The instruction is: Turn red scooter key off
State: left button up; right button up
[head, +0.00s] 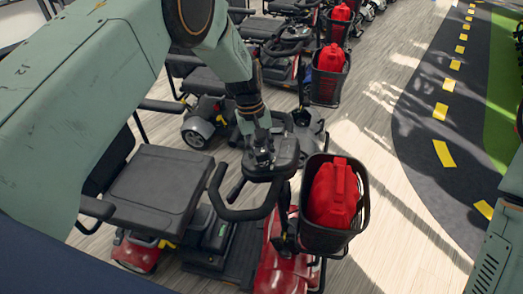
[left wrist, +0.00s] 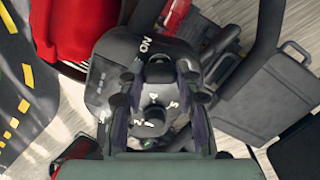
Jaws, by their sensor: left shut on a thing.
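The red scooter (head: 285,262) stands at the front of the row, with a black seat (head: 158,190), looped handlebar (head: 228,212) and dark control console (head: 285,155). My left gripper (head: 262,158) reaches down onto that console from above. In the left wrist view, my left gripper (left wrist: 160,75) is shut at the console (left wrist: 108,75), close to the "ON" marking, on a small dark piece that looks like the key. The fingers mostly hide it, so its turn angle cannot be told. A numbered dial (left wrist: 154,116) shows between the fingers. My right gripper is not in view.
Pale floor (head: 395,215) is open to the right, then a dark road strip with yellow dashes (head: 444,153).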

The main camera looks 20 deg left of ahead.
pick_arm(q)
jog(key=shift+w+r+n, duration=0.1)
jog(key=shift+w+n, duration=0.05)
jog(key=shift+n, duration=0.15)
jog(key=o, duration=0.9)
jog(key=shift+c, duration=0.2)
jog(key=o, duration=0.3)
jog(key=v, duration=1.2)
jog(key=shift+s, duration=0.25)
